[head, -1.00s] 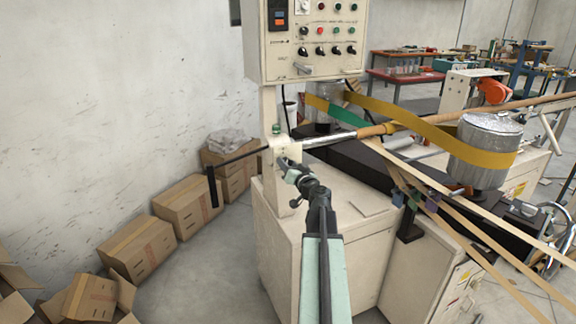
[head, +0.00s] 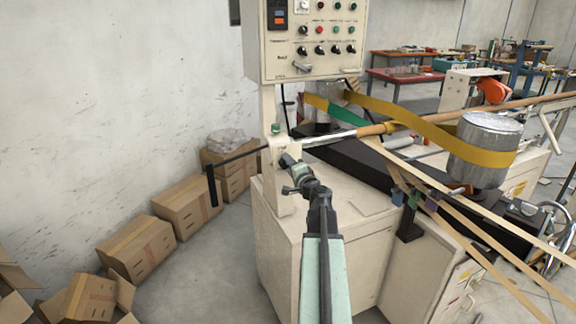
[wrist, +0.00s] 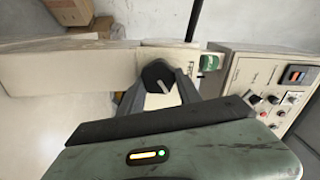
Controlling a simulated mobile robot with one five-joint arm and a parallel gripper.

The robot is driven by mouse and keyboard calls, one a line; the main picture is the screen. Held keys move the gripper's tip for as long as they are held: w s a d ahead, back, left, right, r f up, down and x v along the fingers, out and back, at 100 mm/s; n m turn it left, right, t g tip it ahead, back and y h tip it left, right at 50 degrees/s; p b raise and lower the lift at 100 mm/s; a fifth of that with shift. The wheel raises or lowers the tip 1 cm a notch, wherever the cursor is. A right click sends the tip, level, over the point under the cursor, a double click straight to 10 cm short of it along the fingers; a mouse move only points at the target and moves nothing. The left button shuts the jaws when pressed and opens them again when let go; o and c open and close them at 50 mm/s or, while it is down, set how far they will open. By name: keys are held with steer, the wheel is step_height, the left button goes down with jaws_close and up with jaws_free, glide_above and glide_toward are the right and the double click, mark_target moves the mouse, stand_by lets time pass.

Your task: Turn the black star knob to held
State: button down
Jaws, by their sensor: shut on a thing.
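The black star knob (wrist: 158,74) sits on the face of a cream bracket in the wrist view, with a pale line across it. My gripper (wrist: 160,88) is shut on this knob, a finger on each side. In the head view my gripper (head: 289,163) reaches the front of the cream bracket (head: 283,200) below the control panel. There the knob is mostly hidden by my gripper. I cannot read any position marking around the knob.
A green cap (head: 275,128) tops the bracket, and a black crank bar (head: 238,157) sticks out left. The control panel (head: 310,40) hangs above. Cardboard boxes (head: 185,205) line the wall at left. Yellow belt (head: 425,128) and a metal drum (head: 484,150) are at right.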

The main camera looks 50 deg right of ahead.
steer(key=m, duration=1.1)
steer(key=shift+a+f+b, duration=0.1)
steer(key=shift+f+b, duration=0.2)
steer(key=shift+f, duration=0.1)
steer(key=shift+m, duration=0.4)
steer(key=c, duration=0.8)
jaws_free()
steer(key=shift+c, duration=0.2)
steer(key=v, duration=0.7)
steer(key=shift+s, duration=0.35)
steer(key=shift+a, duration=0.1)
